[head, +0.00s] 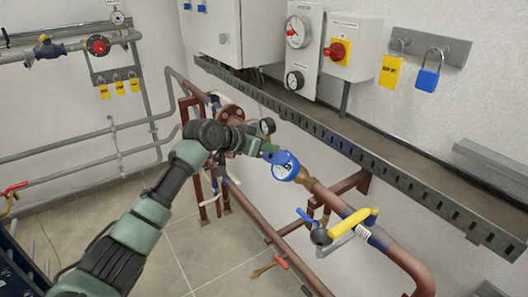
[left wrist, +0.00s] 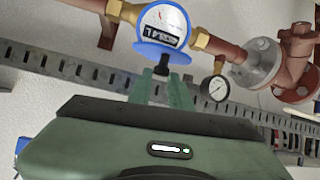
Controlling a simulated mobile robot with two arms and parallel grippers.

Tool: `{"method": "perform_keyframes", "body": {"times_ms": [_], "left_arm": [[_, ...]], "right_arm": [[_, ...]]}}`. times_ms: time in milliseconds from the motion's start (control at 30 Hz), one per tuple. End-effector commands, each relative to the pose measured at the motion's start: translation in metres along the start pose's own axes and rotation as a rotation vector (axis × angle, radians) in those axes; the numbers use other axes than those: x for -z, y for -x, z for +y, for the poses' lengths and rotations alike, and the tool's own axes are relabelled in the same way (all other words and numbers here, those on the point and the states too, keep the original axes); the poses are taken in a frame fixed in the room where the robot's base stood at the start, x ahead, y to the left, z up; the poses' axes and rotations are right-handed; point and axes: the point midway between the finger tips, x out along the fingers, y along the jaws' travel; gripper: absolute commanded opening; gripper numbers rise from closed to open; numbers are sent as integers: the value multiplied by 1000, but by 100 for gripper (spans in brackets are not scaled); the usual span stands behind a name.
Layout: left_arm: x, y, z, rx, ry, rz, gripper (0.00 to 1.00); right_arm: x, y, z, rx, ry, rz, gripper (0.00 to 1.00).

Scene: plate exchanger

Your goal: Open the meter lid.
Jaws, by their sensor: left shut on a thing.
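The blue meter (head: 285,167) sits in the copper-coloured pipe run, right of the middle in the head view. In the left wrist view the meter (left wrist: 163,24) shows its white face with a dark number window. A blue lid edge (left wrist: 150,54) stands out from the rim on the gripper side, with a dark tab below it. My left gripper (head: 268,152) is at the meter's left edge. In the left wrist view its fingers (left wrist: 162,78) are closed around the dark tab. The exact lid angle is hard to tell. My right gripper is out of view.
A yellow-handled valve (head: 352,222) and a blue-handled one are on the pipe to the right. A perforated tray (head: 350,150) runs along the wall behind. Floor below is mostly free.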

Motion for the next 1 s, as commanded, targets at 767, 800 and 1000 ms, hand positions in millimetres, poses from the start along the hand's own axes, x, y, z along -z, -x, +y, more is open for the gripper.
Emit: {"method": "perform_keyframes", "body": {"times_ms": [767,800,1000], "left_arm": [[37,-7,11,4,-9,-49,40],[37,-7,10,5,-9,-50,40],[36,-6,9,7,-8,-51,40]], "right_arm": [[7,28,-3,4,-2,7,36],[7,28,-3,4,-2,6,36],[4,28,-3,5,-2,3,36]]}}
